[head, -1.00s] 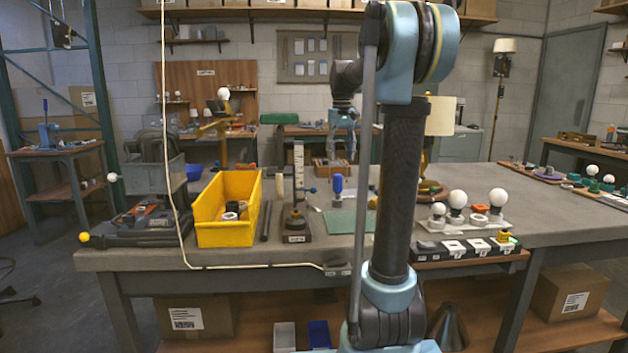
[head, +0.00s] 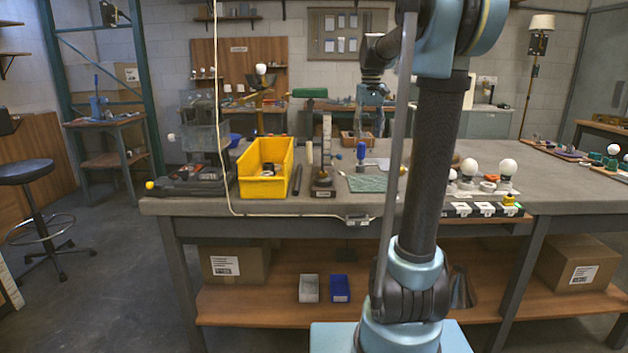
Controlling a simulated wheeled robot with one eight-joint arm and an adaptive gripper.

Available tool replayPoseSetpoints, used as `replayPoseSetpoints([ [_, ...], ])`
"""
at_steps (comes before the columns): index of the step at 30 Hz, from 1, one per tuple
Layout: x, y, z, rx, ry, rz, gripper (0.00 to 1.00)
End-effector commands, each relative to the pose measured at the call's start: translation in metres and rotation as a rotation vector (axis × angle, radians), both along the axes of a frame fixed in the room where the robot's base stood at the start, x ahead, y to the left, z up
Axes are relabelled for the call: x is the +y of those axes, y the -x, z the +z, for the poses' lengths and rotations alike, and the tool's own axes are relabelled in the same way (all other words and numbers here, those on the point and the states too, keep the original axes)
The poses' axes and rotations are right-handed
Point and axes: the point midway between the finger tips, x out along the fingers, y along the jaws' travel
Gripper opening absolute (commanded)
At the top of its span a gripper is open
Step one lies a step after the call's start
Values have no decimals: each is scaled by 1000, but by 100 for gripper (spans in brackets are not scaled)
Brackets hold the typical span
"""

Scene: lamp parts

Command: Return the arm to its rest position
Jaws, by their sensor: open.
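My arm stands in front of the workbench (head: 290,207), its upper link bent over so that my gripper (head: 370,126) hangs pointing down over the far part of the bench. My arm's column hides part of the bench to the right.
A yellow bin (head: 264,188), a green mat (head: 366,184) and white bulbs (head: 469,167) stand on the bench. A white cord (head: 222,150) hangs in front. A stool (head: 28,172) stands left; the floor between is clear.

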Motion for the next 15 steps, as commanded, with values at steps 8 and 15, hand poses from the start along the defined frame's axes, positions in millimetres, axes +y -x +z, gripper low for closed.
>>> replayPoseSetpoints([
  [8,-8,31,-11,-17,0,-20,48],
  [15,-7,72,-29,-35,0,-32,48],
])
